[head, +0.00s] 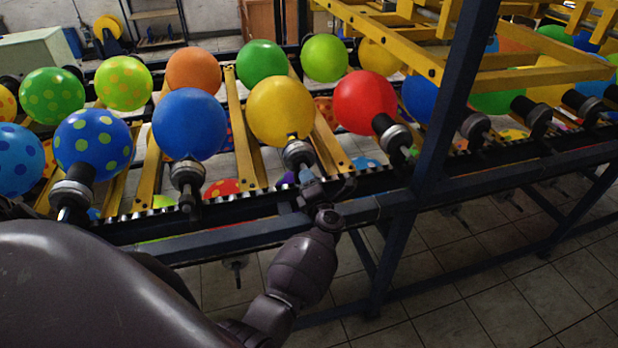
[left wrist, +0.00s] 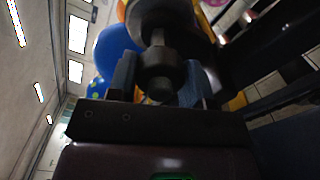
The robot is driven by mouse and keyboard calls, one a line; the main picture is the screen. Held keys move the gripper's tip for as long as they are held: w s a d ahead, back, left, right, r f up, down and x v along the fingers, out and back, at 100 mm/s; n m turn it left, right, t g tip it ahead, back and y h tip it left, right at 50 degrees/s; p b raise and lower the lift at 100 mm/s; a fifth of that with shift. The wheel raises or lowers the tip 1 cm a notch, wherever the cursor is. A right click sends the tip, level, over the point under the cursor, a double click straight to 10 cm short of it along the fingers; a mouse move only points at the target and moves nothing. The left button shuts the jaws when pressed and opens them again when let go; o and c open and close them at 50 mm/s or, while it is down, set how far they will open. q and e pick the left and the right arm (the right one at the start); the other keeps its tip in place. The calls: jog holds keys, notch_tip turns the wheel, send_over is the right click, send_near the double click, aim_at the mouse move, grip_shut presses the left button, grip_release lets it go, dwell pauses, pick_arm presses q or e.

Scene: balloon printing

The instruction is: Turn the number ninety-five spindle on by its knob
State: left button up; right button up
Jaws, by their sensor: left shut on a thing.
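A yellow balloon (head: 280,110) sits on a spindle (head: 298,152) in the front row of the rack. My left gripper (head: 307,180) is at the near, lower end of that spindle. In the left wrist view, the dark round knob (left wrist: 158,68) lies between the two bluish fingers of my left gripper (left wrist: 160,76), and they are shut on it. The spindle's wider collar (left wrist: 165,18) shows beyond the knob. In the head view the knob is mostly hidden by the gripper. No spindle number is readable. My right gripper is not in view.
A blue balloon (head: 189,124) stands left of the yellow one, and a red balloon (head: 365,102) stands right, each on its own spindle. A dark blue post (head: 446,110) rises right of my left gripper. The rack's front rail (head: 240,238) runs below. Tiled floor is open at lower right.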

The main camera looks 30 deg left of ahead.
pick_arm(q)
jog(key=shift+m+p, duration=0.3)
jog(key=shift+m, duration=0.5)
jog(key=shift+f, duration=0.1)
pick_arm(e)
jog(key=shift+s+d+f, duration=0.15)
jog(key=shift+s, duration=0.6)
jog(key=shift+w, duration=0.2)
pick_arm(q)
jog(key=o, duration=0.9)
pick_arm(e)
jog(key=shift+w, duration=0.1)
